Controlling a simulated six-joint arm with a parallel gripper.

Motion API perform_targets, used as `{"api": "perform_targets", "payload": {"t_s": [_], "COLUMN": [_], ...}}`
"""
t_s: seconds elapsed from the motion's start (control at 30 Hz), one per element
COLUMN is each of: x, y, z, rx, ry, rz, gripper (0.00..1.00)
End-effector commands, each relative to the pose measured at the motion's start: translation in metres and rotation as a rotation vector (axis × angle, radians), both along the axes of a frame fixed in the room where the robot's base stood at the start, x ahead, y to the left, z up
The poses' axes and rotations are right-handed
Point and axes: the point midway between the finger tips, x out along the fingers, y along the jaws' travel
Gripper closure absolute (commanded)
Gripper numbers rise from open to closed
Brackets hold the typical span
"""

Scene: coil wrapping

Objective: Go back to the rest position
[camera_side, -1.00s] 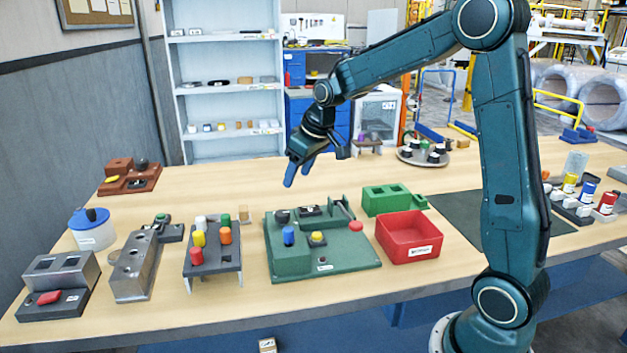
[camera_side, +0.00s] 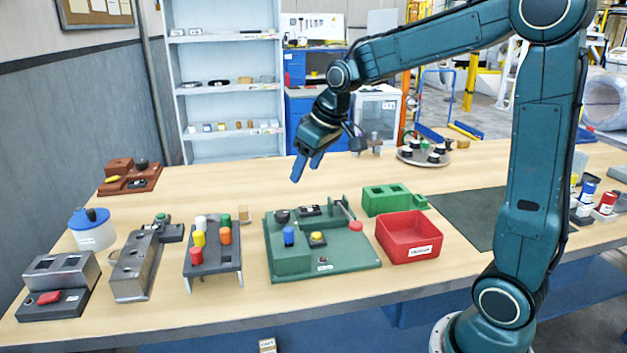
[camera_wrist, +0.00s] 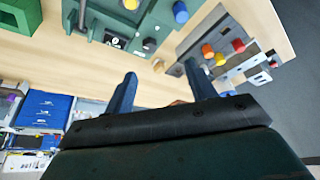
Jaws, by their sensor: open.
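My gripper (camera_side: 306,168) is open and empty. In the side view it hangs in the air above the rear part of the table, behind the green fixture (camera_side: 330,263). Its blue fingers point down and touch nothing. In the wrist view the two fingers of my gripper (camera_wrist: 162,92) stand apart with nothing between them. The green fixture also shows at the top of the wrist view (camera_wrist: 125,28).
A red bin (camera_side: 408,238) and a green block (camera_side: 388,199) stand right of the fixture. A rack of coloured pegs (camera_side: 212,257) is to its left. A round tray (camera_side: 424,156) sits at the back. The rear left-middle table is clear.

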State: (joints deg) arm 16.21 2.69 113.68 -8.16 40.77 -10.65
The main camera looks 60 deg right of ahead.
Motion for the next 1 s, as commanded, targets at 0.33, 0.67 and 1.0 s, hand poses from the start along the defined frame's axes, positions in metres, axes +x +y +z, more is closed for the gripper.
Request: {"api": "perform_targets", "payload": {"t_s": [0.33,0.67,1.0], "x": [-0.076,-0.150,-0.214], "y": [0.044,0.072,0.085], "z": [0.030,0.035,0.022], "rx": [-0.008,-0.005,0.006], "ry": [-0.029,-0.055,-0.080], "rz": [0.001,-0.004,-0.011], "gripper": [0.44,0.44,0.44]}}
